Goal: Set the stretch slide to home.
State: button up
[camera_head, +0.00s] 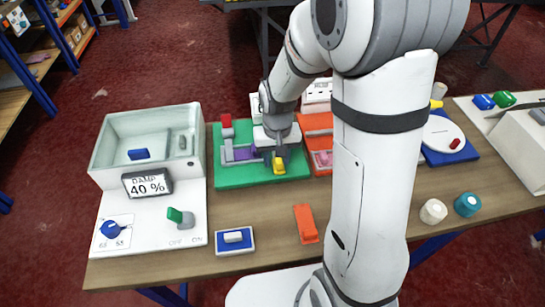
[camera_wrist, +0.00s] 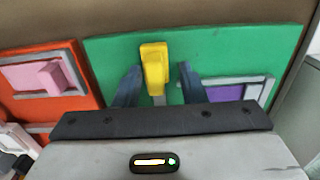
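No label reading "stretch" is legible, so I cannot tell which part is the stretch slide. A yellow handle (camera_head: 279,166) stands on the green board (camera_head: 232,177). My gripper (camera_head: 278,154) is low over that board. In the wrist view my gripper (camera_wrist: 158,84) is open, with its dark fingers on either side of the yellow handle (camera_wrist: 154,68) and gaps showing. A purple slide piece (camera_head: 242,153) sits in a grey frame beside it, partly hidden by my gripper; it also shows in the wrist view (camera_wrist: 228,92). A pink block (camera_wrist: 52,77) sits on the orange board (camera_wrist: 80,98).
A grey bin (camera_head: 106,160) with a "DAMP 40 %" display (camera_head: 148,185) stands left, above a blue dial (camera_head: 110,229) and green switch (camera_head: 175,215). An orange block (camera_head: 306,224) and blue-white switch (camera_head: 234,238) lie in front. White and teal knobs stand right. My arm hides the middle.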

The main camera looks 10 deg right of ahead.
jog(key=shift+r, duration=0.1)
notch_tip(320, 180, up, 8)
jog(key=shift+f, duration=0.15)
dwell(0.4)
dwell(0.4)
jog(key=s+d+r+t, duration=0.1)
jog(key=s+d+r, duration=0.1)
jog(key=s, duration=0.5)
jog(key=s+d+r+t, duration=0.1)
jog(key=s+d+r, duration=0.2)
jog(key=s+r, duration=0.2)
jog(key=shift+s+r+t, duration=0.25)
jog(key=shift+s+t, duration=0.15)
jog(key=shift+s, duration=0.6)
jog(key=shift+d, duration=0.1)
jog(key=shift+c, duration=0.5)
dwell(0.9)
